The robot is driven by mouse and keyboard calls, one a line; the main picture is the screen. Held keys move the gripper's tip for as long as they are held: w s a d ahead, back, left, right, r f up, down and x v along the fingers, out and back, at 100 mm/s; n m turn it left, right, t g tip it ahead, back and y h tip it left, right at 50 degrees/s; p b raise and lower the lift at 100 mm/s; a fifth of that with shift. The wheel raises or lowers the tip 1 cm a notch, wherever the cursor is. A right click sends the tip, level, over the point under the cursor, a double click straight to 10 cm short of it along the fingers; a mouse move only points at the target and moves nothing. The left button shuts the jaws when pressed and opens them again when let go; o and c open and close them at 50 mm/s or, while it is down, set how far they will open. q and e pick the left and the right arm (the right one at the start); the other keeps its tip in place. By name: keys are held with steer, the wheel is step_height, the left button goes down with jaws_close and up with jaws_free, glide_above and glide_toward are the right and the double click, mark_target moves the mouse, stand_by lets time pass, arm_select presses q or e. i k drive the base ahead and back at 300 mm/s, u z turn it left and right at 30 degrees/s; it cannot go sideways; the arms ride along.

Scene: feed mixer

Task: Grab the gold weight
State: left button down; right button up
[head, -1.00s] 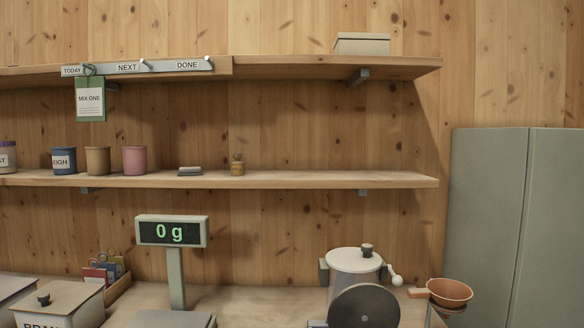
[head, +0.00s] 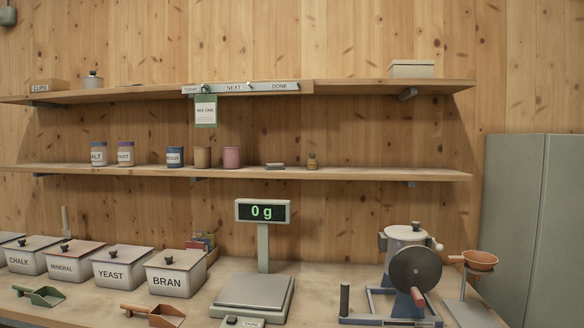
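The gold weight (head: 312,161) is a small brass-coloured knobbed piece. It stands upright on the lower wall shelf (head: 400,174), toward the right of the items there, with a bare stretch of shelf to its right. A small grey flat object (head: 275,165) lies just to its left. Neither of my grippers shows in the head view.
A scale (head: 252,291) reading 0 g stands on the bench below. A mixer (head: 414,265) and a copper-coloured bowl on a stand (head: 481,260) are at right. Lidded bins, including the bran bin (head: 176,273), and scoops (head: 40,296) fill the left. Cups (head: 231,157) share the shelf.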

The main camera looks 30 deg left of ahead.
mark_target(311, 163)
steer(key=k, duration=0.3)
steer(key=u, duration=1.05)
